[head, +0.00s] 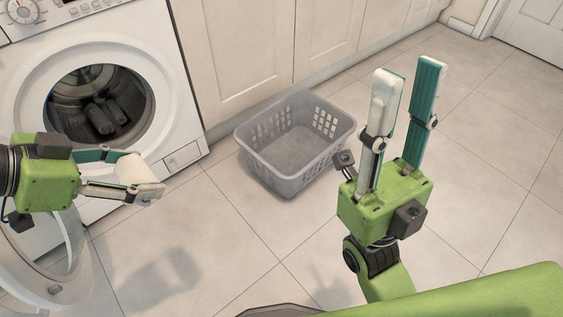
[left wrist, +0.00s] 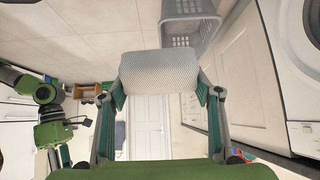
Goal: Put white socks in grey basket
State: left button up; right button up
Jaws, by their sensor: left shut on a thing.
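The white socks (head: 133,170), a rolled white bundle, are held between the fingertips of my left gripper (head: 145,173) in front of the washer. In the left wrist view the white socks (left wrist: 160,70) show a knitted texture and span both fingers of the left gripper (left wrist: 160,92). The grey basket (head: 272,178) stands on the floor right of the washer and looks empty. It also shows behind the socks in the left wrist view (left wrist: 190,30). My left gripper is left of the basket and apart from it. My right gripper (head: 407,78) is open and empty, right of the basket, fingers pointing up.
The washer (head: 165,70) has its round door (head: 60,285) open at lower left. Dark rolled items (head: 104,116) lie in its drum. Cream cabinets (head: 240,50) stand behind the basket. The tiled floor (head: 215,240) in front of the basket is clear.

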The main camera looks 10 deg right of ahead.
aim_at(312, 143)
jog(key=k+z, duration=0.2)
jog(key=z, duration=0.2)
jog(key=k+l+z, duration=0.1)
jog(key=k+z, duration=0.25)
jog(key=i+j+z, duration=0.95)
jog(key=i+j, duration=0.25)
jog(key=j, duration=0.15)
jog(key=i+j, duration=0.2)
jog(key=j, duration=0.15)
